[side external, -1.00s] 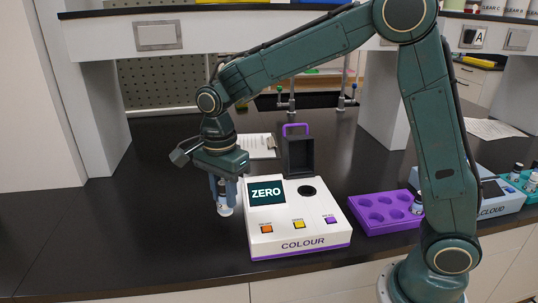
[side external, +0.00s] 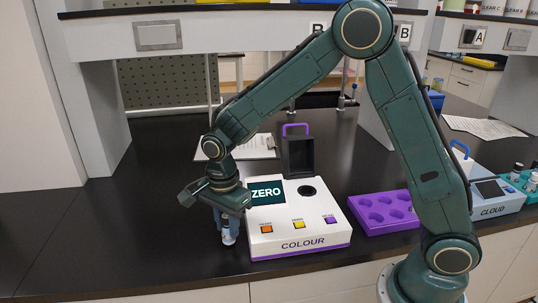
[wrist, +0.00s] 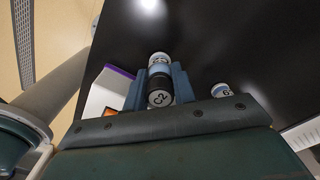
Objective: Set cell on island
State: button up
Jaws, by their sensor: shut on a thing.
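My gripper (side external: 228,224) is shut on a small cell with a black cap marked C2 (wrist: 158,98). The cell's pale lower end (side external: 229,238) shows below the fingers in the side view, low over the black bench top (side external: 130,225), just left of the colour meter (side external: 300,241). I cannot tell whether it touches the bench. The gripper body hides its upper part in the side view. The colour meter reads ZERO, its dark lid (side external: 298,155) stands up, and its round well (side external: 307,190) looks empty.
A second capped cell (wrist: 221,91) stands close to the gripper in the wrist view. A purple rack (side external: 375,213) with holes and a cloud meter (side external: 493,194) lie to the right. A clipboard (side external: 255,147) lies behind. The bench at left is clear.

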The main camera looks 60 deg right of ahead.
jog(key=shift+f, duration=0.25)
jog(key=shift+f, duration=0.15)
jog(key=o, duration=1)
notch_tip(320, 180, up, 12)
jog(key=shift+r, duration=0.2)
jog(key=shift+s, duration=0.1)
dwell(0.5)
